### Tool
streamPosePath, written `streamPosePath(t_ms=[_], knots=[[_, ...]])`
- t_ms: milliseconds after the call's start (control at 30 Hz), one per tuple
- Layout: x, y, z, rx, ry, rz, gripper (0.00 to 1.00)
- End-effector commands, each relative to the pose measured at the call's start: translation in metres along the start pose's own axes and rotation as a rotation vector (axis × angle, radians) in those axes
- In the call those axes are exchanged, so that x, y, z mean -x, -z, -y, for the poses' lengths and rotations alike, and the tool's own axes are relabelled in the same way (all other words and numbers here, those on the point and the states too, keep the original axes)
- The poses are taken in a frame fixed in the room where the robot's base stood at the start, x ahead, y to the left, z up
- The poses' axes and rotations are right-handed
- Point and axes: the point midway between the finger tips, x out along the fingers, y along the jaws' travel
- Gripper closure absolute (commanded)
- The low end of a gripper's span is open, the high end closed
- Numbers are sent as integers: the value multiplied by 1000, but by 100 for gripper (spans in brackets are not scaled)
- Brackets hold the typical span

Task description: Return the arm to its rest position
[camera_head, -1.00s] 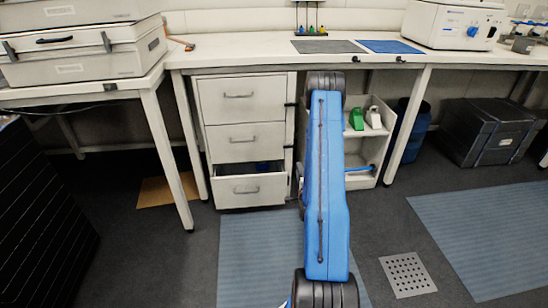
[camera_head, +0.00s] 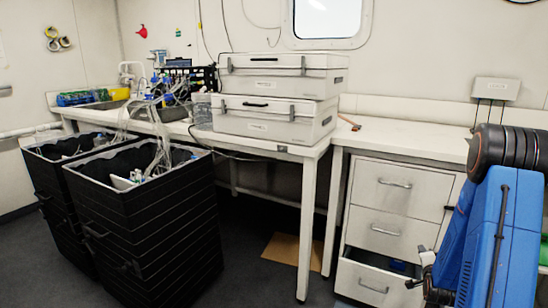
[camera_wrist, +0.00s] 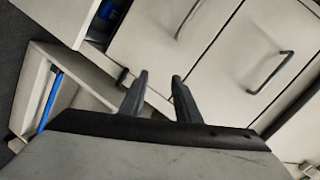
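My blue arm fills the right edge of the head view, folded in front of the drawer unit (camera_head: 392,208). In the wrist view, my gripper (camera_wrist: 160,85) has its two dark fingers apart with nothing between them. Beyond the fingers are pale drawer fronts with dark handles, seen tilted. In the head view, the gripper's fingers are not clearly visible; dark parts near the arm's left side lie close to the lowest drawer.
The bottom drawer (camera_head: 375,285) stands partly open with something blue inside. Black crates (camera_head: 150,225) stand at the left. Two stacked white cases (camera_head: 272,122) sit on the bench. A brown sheet (camera_head: 290,250) lies on the floor under it. In the wrist view, an open shelf (camera_wrist: 75,70) is nearby.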

Motion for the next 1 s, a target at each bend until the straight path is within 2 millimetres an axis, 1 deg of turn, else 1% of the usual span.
streamPosePath(t_ms=[33, 100, 267, 467, 600, 767, 967, 1000], knots=[[5, -4, 15, 32, -8, 14, 70], [13, -10, 30, 81, -31, 36, 70], [34, -24, 63, 193, -78, 90, 70], [69, -42, 99, 329, -131, 163, 70], [98, -54, 121, 424, -162, 217, 70], [137, -67, 142, 532, -194, 285, 70], [192, -82, 163, 663, -225, 374, 70], [203, -84, 167, 689, -230, 392, 70]])
